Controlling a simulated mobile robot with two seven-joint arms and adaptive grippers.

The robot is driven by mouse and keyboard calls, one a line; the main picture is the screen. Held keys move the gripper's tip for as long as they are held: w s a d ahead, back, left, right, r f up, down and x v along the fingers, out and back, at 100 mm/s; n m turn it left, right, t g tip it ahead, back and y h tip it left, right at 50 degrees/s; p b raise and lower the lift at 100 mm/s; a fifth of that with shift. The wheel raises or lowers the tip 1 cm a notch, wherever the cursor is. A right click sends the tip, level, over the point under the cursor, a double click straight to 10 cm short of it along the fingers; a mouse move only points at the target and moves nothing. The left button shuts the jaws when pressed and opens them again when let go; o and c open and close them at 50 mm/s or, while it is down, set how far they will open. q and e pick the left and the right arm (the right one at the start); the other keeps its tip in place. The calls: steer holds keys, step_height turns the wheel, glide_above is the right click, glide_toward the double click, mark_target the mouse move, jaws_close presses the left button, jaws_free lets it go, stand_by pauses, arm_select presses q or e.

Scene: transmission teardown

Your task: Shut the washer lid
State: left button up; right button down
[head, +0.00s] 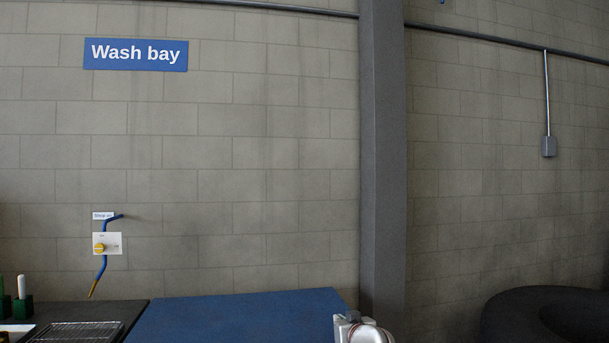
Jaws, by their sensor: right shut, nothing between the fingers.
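A blue flat panel (235,318), which looks like the washer lid, fills the bottom middle of the head view. Its far edge runs along the block wall, and its near part is cut off by the frame. I cannot tell from this view whether it lies fully shut. My right gripper (362,331) is at the bottom edge, by the panel's right side. It is shut with nothing in it, and only its upper part shows. I cannot tell whether it touches the panel. My left gripper is not in view.
A dark counter with a wire rack (75,332) and green holders (22,308) is at the left. A grey column (382,150) stands behind my gripper. A black tire-like ring (545,312) is at right.

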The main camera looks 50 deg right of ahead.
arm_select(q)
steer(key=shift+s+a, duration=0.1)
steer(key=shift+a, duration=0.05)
arm_select(e)
step_height(320, 180, down, 6)
steer(key=a+t, duration=0.1)
steer(key=shift+s+a, duration=0.25)
steer(key=shift+s, duration=0.2)
steer(key=shift+r, duration=0.1)
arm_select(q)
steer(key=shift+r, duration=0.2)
arm_select(e)
steer(key=shift+r, duration=0.1)
